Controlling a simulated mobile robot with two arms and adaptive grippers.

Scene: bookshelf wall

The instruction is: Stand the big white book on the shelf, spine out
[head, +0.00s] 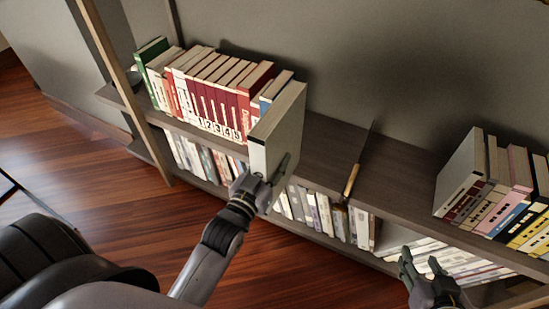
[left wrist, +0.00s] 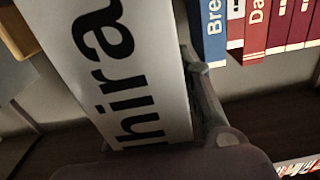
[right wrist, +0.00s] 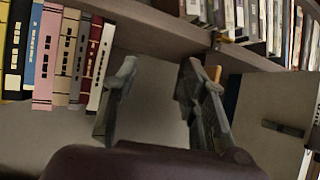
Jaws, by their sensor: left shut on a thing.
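The big white book (head: 278,130) is upright at the front of the upper shelf, just right of a row of books, with its lettered spine toward me. Its spine with large black letters fills much of the left wrist view (left wrist: 135,65). My left gripper (head: 265,190) is shut on the book's lower part. I cannot tell whether the book's bottom touches the shelf (head: 325,150). My right gripper (head: 422,270) is open and empty in front of the shelf, at lower right; its two fingers stand apart in the right wrist view (right wrist: 158,95).
Red and white books (head: 215,100) stand left of the white book. A thin dark thing with a wooden handle (head: 352,180) is on the shelf to its right. Another book group (head: 490,195) stands farther right. Bare shelf lies between. Lower-shelf books (head: 315,210) are below.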

